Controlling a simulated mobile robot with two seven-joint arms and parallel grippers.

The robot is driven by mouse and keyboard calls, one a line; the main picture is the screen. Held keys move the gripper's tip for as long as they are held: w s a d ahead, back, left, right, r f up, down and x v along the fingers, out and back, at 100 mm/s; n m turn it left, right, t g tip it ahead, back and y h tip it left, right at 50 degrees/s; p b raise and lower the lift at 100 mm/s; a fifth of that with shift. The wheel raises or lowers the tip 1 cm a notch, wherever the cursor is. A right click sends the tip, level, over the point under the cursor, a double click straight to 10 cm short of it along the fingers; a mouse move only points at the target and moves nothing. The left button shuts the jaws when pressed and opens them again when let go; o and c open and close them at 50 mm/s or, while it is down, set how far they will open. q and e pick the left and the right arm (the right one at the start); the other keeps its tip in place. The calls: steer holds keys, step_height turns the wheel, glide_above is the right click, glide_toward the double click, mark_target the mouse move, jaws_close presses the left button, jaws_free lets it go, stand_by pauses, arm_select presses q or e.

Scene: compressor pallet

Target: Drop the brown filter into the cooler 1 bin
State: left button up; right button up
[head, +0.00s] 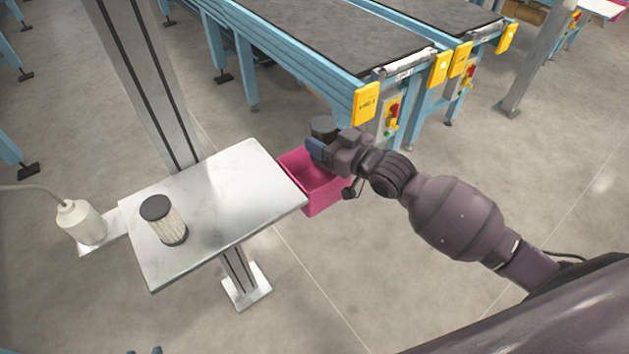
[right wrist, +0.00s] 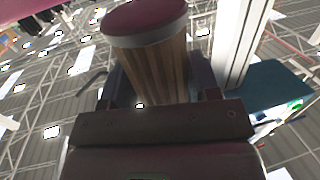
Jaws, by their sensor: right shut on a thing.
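My right gripper (head: 322,150) is shut on the brown filter, a pleated cylinder with a dark cap (head: 323,126). In the right wrist view the brown pleats (right wrist: 155,72) show between the two fingers, with a reddish end cap. A pink open bin (head: 325,207) is attached or set beside the metal table's right end. The gripper and filter appear above its far right part; the exact height is hard to tell. The bin's visible inside looks empty. Two small dark tips at the bottom edge may be my left gripper (head: 145,351).
A second, pale pleated filter (head: 165,222) with a black cap stands on the metal table (head: 215,215). A white canister (head: 80,222) with a hose is at the left. Blue conveyors (head: 300,62) with yellow signs stand behind. The floor at right is clear.

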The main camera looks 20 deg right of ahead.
steer(key=shift+f, duration=0.55)
steer(key=shift+r, duration=0.1)
steer(key=o, duration=1)
steer(key=shift+o, duration=0.2)
steer(key=v, duration=1.1)
steer(key=shift+w, duration=0.1)
